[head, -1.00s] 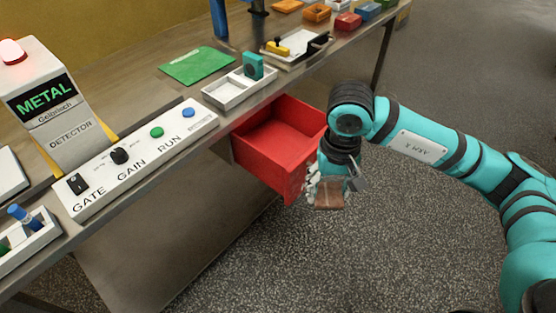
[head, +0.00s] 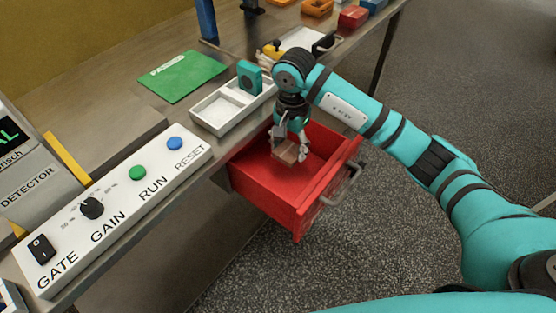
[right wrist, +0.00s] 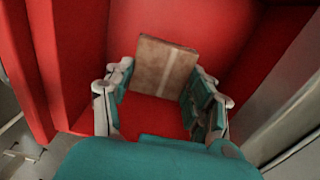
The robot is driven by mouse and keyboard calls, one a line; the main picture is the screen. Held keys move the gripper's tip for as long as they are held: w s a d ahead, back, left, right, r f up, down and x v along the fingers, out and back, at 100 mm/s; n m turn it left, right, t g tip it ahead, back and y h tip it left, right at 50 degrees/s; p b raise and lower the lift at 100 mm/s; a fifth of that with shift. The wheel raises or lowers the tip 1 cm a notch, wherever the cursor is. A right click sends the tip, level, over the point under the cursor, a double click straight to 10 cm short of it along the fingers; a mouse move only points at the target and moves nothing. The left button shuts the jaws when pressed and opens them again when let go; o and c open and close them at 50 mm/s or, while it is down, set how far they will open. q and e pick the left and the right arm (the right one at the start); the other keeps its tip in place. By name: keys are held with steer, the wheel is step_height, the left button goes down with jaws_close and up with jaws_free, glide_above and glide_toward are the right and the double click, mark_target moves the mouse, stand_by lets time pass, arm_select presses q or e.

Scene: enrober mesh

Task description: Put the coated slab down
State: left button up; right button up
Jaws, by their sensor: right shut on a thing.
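The coated slab (head: 284,151) is a small brown block. In the right wrist view the slab (right wrist: 162,66) shows a pale stripe across its face. My right gripper (head: 291,150) is shut on it, with one finger on each side. The gripper and slab are inside the open red drawer (head: 262,192), above or at its floor; I cannot tell whether the slab touches the floor. The red drawer walls also surround the gripper in the right wrist view (right wrist: 75,60). My left gripper is not in view.
The drawer's metal handle (head: 343,186) sticks out at its front. On the counter above are a white two-part tray (head: 216,112) with a teal block (head: 249,77), a green mat (head: 183,75) and a control panel (head: 115,210). The drawer floor around the slab looks clear.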

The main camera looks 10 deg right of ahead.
glide_above(289, 176)
step_height(289, 176, down, 5)
steer(key=shift+s+f, duration=0.1)
steer(key=shift+s, duration=0.05)
steer(key=shift+f, duration=0.25)
steer(key=shift+f+p, duration=0.3)
steer(key=shift+f, duration=1.4)
steer(key=o, duration=1.4)
steer(key=shift+o, duration=0.3)
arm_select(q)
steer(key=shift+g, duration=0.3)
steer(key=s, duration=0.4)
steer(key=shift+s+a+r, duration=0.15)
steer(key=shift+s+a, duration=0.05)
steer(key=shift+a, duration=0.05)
arm_select(e)
steer(key=shift+r, duration=0.15)
arm_select(q)
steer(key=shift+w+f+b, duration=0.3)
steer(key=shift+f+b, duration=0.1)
steer(key=shift+b, duration=0.05)
arm_select(e)
step_height(289, 176, up, 12)
steer(key=shift+f, duration=0.15)
